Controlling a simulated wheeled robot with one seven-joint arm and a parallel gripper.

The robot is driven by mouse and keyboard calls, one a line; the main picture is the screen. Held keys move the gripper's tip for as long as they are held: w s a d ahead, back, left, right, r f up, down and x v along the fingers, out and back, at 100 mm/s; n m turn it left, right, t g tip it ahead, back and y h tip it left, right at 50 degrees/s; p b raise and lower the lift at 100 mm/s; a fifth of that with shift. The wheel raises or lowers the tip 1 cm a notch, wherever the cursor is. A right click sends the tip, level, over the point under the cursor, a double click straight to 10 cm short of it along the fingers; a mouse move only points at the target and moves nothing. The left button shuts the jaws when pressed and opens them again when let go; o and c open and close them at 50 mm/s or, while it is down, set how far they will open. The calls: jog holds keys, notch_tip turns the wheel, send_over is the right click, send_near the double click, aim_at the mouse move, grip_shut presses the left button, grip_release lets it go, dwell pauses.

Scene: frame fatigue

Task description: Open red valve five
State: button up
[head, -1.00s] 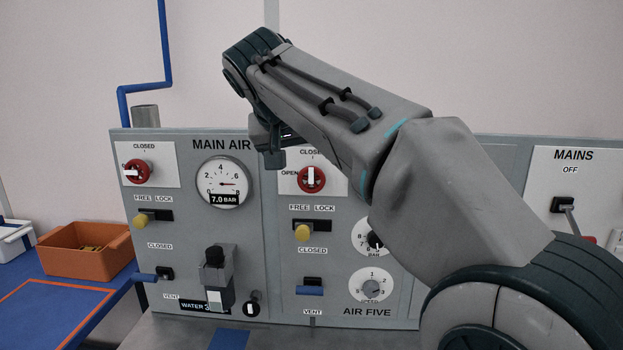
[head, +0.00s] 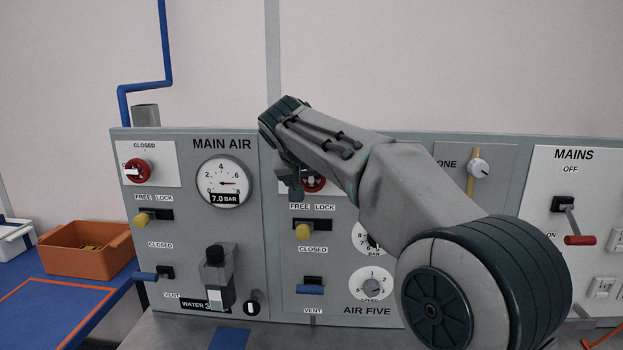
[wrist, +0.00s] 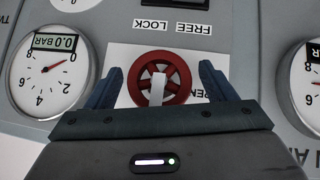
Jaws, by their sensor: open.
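The red valve (head: 314,185) on the AIR FIVE panel (head: 345,210) is mostly hidden behind my arm's end in the head view. In the wrist view, which is upside down, the red valve (wrist: 159,78) is a round red wheel with a white bar across it, nearly upright in the picture. My gripper (wrist: 160,70) is open, with one blue-grey finger on each side of the wheel and gaps showing between. The gripper (head: 297,192) also shows small at the panel in the head view. Finger contact with the panel cannot be told.
A gauge (wrist: 48,72) reading 0.0 BAR is left of the valve in the wrist view. A yellow lock knob (head: 303,232) and a blue vent handle (head: 310,289) sit below the valve. Another red valve (head: 138,171) is on the MAIN AIR panel. A red-tipped mains lever (head: 579,240) stands right.

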jog(key=shift+w, duration=0.1)
jog(key=c, duration=1)
jog(key=n+h+p, duration=0.1)
jog(key=h, duration=0.2)
jog(key=shift+a+n, duration=0.1)
jog(key=shift+n, duration=0.2)
jog(key=n+h, duration=0.1)
jog(key=h, duration=0.1)
jog(key=n+t+h, duration=0.1)
jog(key=h, duration=0.1)
jog(key=shift+f+n, duration=0.15)
jog(key=shift+n, duration=0.15)
jog(key=n+t+h+b, duration=0.1)
jog(key=n+h+b, duration=0.1)
jog(key=h, duration=0.1)
jog(key=shift+f+n+t, duration=0.1)
jog(key=shift+n+t, duration=0.2)
jog(key=shift+n+t+h+b, duration=0.9)
jog(key=shift+n+h+b, duration=0.1)
jog(key=shift+n+b, duration=0.35)
jog(key=shift+r+n, duration=0.2)
jog(key=shift+n, duration=0.05)
